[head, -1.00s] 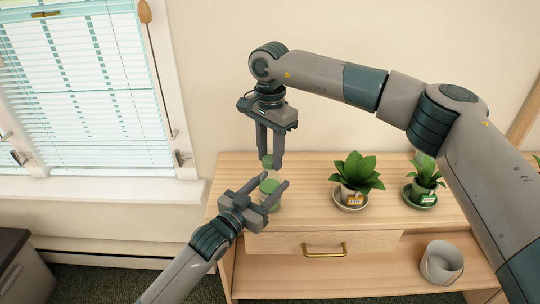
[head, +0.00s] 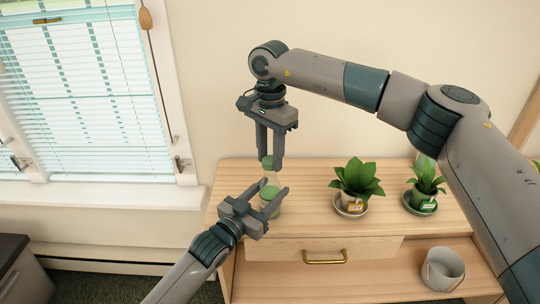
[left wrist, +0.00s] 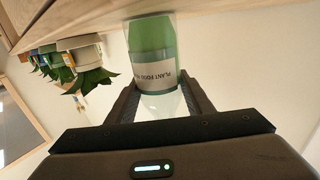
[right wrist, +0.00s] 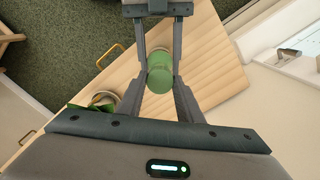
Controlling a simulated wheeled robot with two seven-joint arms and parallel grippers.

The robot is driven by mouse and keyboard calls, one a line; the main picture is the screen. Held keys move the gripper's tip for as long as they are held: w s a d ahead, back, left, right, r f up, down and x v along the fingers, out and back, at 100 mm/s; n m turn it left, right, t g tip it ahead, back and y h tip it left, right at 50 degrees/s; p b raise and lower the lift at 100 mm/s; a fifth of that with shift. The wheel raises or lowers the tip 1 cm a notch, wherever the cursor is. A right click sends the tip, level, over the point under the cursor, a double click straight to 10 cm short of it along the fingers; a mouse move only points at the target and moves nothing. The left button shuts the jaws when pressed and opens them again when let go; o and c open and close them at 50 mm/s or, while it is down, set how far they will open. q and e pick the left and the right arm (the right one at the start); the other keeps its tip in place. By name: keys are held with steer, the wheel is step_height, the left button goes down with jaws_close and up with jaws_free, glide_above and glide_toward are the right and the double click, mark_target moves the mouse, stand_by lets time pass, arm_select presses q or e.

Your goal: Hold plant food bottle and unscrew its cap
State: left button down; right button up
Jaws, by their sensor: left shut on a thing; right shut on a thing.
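The plant food bottle (head: 270,193) is green with a pale label and a clear tapering top, standing about upright above the wooden cabinet. My left gripper (head: 272,188) is shut around its body from the side. The left wrist view shows the bottle (left wrist: 153,55) between the fingers, with its label partly readable. My right gripper (head: 270,163) points straight down above it, shut on the green cap (head: 267,162). The right wrist view shows the cap (right wrist: 160,78) between the fingertips, over the bottle. I cannot tell whether the cap still touches the neck.
The wooden cabinet (head: 305,222) has a drawer with a brass handle (head: 325,257). Two potted plants (head: 357,185) (head: 425,182) stand on it to the right. A grey bucket (head: 442,268) sits on the lower shelf. A window with blinds (head: 85,95) is at left.

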mark_target(270, 160)
steer(key=shift+r, duration=2.05)
arm_select(q)
steer(key=c, duration=0.8)
jaws_free()
steer(key=b+v, duration=0.1)
steer(key=v, duration=1.1)
arm_select(e)
steer(key=shift+f, duration=0.7)
